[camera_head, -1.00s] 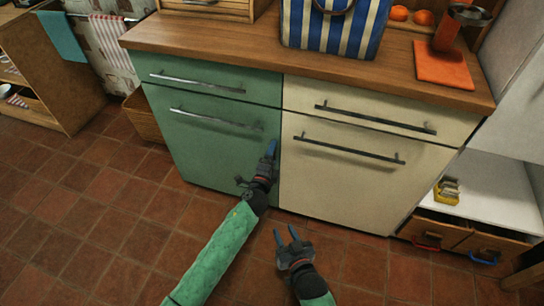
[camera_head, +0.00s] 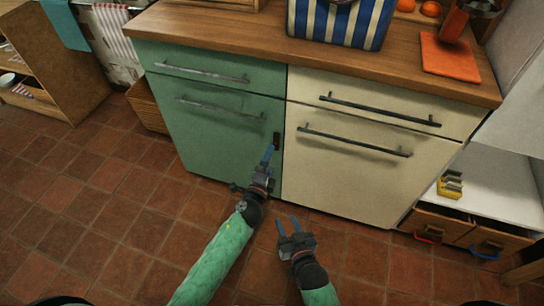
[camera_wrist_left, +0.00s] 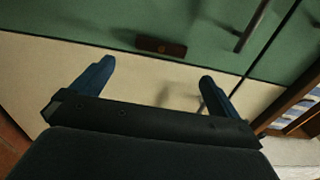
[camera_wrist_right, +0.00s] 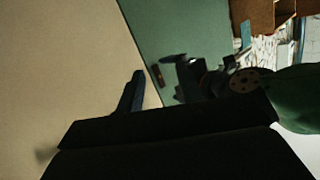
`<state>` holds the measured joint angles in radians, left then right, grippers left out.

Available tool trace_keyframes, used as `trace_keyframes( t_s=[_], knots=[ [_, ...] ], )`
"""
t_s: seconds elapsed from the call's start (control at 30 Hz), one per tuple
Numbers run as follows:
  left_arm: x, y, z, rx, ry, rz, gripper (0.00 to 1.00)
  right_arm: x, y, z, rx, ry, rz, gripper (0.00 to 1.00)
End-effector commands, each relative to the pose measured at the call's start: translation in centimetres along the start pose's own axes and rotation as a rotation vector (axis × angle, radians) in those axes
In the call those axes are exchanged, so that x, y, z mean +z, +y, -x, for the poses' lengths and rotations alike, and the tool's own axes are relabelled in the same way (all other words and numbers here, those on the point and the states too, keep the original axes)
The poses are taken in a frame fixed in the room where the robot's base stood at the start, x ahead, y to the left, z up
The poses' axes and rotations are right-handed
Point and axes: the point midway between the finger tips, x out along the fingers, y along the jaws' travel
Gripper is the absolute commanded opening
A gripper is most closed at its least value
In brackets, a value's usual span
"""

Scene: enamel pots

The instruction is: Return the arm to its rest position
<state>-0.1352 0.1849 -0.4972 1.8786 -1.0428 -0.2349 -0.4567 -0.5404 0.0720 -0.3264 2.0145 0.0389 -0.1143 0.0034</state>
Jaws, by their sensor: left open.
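My left gripper (camera_head: 267,156) is in front of the green cabinet door (camera_head: 220,135), near its right edge. Its two blue fingers are spread with nothing between them in the left wrist view (camera_wrist_left: 157,70). A small dark plate (camera_head: 277,141) on the green door is just beyond the fingertips and apart from them; it also shows in the left wrist view (camera_wrist_left: 161,46). My right gripper (camera_head: 287,226) is lower, over the tiled floor in front of the cream door, with its fingers apart and empty. Only one of its fingers shows clearly in the right wrist view.
The cream cabinet front (camera_head: 345,165) is close to both arms. A wooden worktop (camera_head: 250,45) carries a striped bag (camera_head: 340,22) and an orange mat (camera_head: 449,62). A low white shelf (camera_head: 495,175) holds a yellow item (camera_head: 450,188). The tiled floor (camera_head: 100,210) at left is free.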

Motion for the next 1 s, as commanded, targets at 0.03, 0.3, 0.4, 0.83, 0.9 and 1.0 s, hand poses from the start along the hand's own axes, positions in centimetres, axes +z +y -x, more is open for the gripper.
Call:
trace_keyframes(
  t_s=[0.03, 0.3, 0.4, 0.83, 0.9, 1.0],
  knots=[
    [0.0, 0.0, 0.3, 0.0, 0.0, 0.0, 1.0, -0.1, 0.0, 0.0, 0.0, 0.003, 0.0, 0.36],
    [0.0, 0.0, 0.6, 0.0, 0.0, -0.001, 1.0, -0.4, 0.0, -0.1, -0.001, 0.009, 0.001, 0.36],
    [0.0, 0.0, 0.6, 0.0, 0.0, -0.001, 1.0, -0.5, 0.0, -0.1, -0.001, 0.01, 0.002, 0.36],
    [0.7, 0.3, 0.6, 0.018, -0.039, 0.049, 1.0, 0.5, 0.0, -0.1, -0.001, -0.041, 0.002, 0.36],
    [1.7, 0.9, 0.7, 0.044, -0.091, 0.089, 1.0, 1.7, 0.0, 0.0, -0.001, -0.103, 0.002, 0.36],
    [3.4, 2.0, 1.1, 0.1, -0.192, 0.193, 1.0, 3.9, 0.0, 0.4, 0.0, -0.228, 0.002, 0.36]
  ],
)
